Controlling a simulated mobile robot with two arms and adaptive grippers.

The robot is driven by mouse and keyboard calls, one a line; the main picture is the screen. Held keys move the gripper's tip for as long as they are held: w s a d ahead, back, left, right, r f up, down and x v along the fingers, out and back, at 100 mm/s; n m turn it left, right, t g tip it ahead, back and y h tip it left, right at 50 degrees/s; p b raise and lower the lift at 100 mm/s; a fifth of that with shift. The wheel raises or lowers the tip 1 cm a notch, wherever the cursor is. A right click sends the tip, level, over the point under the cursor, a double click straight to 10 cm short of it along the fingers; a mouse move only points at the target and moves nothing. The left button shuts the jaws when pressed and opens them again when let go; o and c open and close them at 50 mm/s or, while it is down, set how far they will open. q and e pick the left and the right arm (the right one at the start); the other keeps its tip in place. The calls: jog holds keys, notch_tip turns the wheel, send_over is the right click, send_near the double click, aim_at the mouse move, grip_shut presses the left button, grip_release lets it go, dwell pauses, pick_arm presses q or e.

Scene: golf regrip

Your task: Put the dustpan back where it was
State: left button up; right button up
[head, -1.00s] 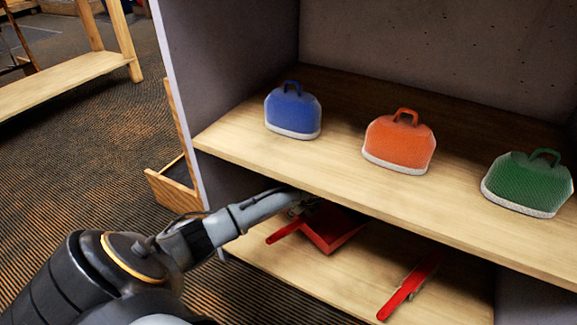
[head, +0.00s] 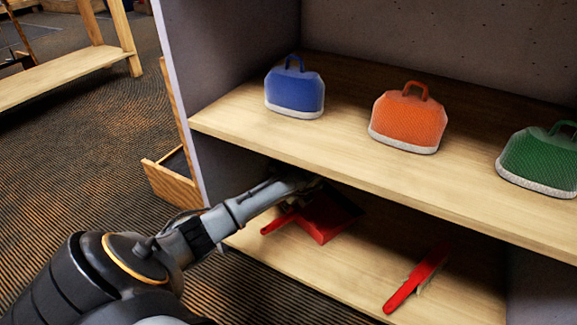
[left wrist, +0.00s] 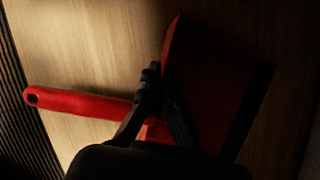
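The red dustpan (head: 330,216) lies on the lower shelf, its handle pointing left and its pan to the right. It also shows in the left wrist view (left wrist: 210,85), its pan dark in shadow. My left gripper (left wrist: 160,80) reaches into the lower bay to the dustpan. Its fingers stand close together on either side of the pan's edge, near the handle, and look shut on it; the exact contact is dark. In the head view the fingers are mostly hidden under the upper shelf. My right gripper is in neither view.
A red brush (head: 418,278) lies on the lower shelf to the right of the dustpan, with bare wood between. The upper shelf (head: 340,145) overhangs my left gripper and holds blue (head: 294,92), orange (head: 407,122) and green (head: 540,160) bags. The cabinet's side panel (head: 175,90) stands left.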

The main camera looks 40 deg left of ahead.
aim_at(295, 209)
pick_arm(q)
jog(key=o, duration=0.5)
jog(key=p+v, duration=0.5)
jog(key=v, duration=0.3)
jog(key=shift+a+p, duration=0.1)
jog(key=shift+p, duration=0.3)
jog(key=shift+f, duration=0.1)
